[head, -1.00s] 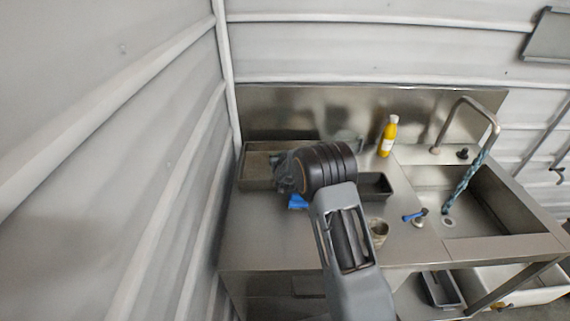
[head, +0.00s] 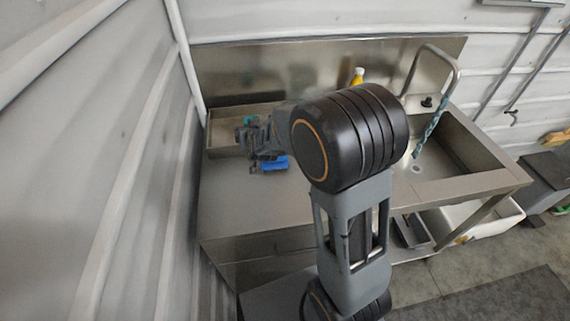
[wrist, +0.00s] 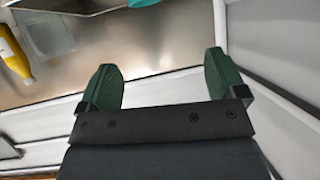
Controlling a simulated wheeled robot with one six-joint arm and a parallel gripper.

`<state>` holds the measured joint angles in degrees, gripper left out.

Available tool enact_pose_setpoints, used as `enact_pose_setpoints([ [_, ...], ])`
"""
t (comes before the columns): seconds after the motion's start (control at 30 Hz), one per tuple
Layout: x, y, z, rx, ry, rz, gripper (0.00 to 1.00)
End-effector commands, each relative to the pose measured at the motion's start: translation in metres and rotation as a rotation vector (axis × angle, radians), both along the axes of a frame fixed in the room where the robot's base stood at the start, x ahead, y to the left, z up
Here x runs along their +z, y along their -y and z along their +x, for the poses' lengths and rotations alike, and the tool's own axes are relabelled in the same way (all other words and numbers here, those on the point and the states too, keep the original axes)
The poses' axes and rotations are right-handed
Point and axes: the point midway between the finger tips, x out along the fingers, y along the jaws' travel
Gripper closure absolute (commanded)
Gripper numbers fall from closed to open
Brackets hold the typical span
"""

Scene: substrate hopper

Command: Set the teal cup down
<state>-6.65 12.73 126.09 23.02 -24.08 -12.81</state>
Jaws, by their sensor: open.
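A small piece of teal, which looks like the teal cup (head: 248,120), shows just behind my gripper (head: 243,140) in the head view, by the metal tray (head: 222,152). Most of it is hidden. In the wrist view a teal edge (wrist: 144,2) shows at the top border, cut off by the frame. My gripper (wrist: 163,82) is open there, with its two green fingers apart and nothing between them. Whether the cup stands in the tray or beside it, I cannot tell.
A blue object (head: 273,164) lies on the steel counter (head: 245,205) close to my gripper. A yellow bottle (head: 357,76) stands at the back, partly behind my arm. A sink (head: 455,150) with a tap is on the right. The counter's front left is clear.

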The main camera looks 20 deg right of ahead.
Motion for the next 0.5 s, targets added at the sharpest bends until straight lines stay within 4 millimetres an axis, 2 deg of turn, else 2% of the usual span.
enact_pose_setpoints([
  [0.03,0.017,-0.001,-0.015,0.031,-0.038,0.019,0.10],
  [0.2,0.045,-0.002,-0.085,0.128,-0.253,0.044,0.10],
  [0.4,0.059,0.010,-0.175,0.156,-0.492,0.020,0.10],
  [0.5,0.060,0.018,-0.212,0.145,-0.586,0.002,0.10],
])
